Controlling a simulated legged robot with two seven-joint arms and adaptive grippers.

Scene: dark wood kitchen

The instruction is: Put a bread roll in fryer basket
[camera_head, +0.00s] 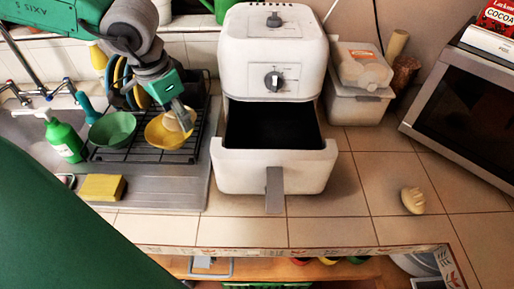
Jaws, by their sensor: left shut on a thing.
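The white air fryer (273,50) stands in the middle of the counter. Its fryer basket (275,170) is pulled out toward me, and its dark inside looks empty. One bread roll (412,200) lies on the tiles at the right. My left gripper (182,117) reaches down from the upper left to the yellow bowl (165,137) on the rack. It is shut on a pale bread roll (174,123) in or just above that bowl; the fingers partly hide this roll. My right gripper is not in view.
A green bowl (112,128) stands beside the yellow one on the dark rack (140,154). A soap bottle (64,140) and yellow sponge (102,188) are at the left. A microwave (470,95) is at the right. Tiles right of the fryer are mostly clear.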

